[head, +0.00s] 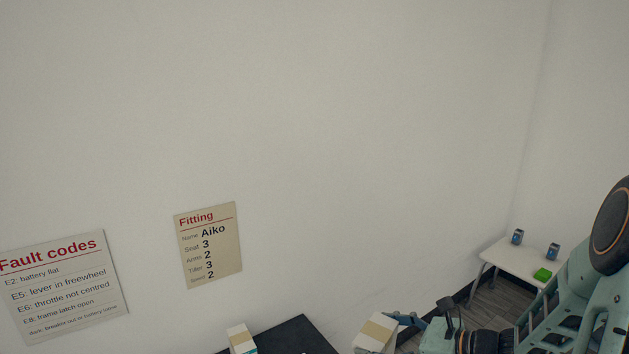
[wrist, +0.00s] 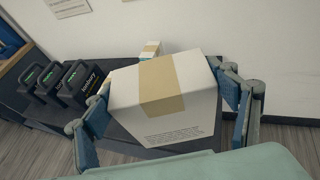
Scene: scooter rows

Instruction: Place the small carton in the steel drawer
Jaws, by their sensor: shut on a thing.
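My gripper (wrist: 170,110) is shut on a white carton (wrist: 205,90) with a tan tape strip, its blue finger pads on either side. The held carton (head: 375,332) also shows at the bottom of the head view, with my gripper (head: 405,320) beside it. Another white carton with tan tape (wrist: 150,50) stands behind it on the dark bench; it shows in the head view (head: 240,338) too. The held carton hides part of the bench. I cannot make out the steel drawer in either view.
The dark bench top (head: 298,335) is low in the head view. Several black battery packs (wrist: 82,82) stand at its left in the wrist view. Wall signs (head: 208,245) hang behind.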

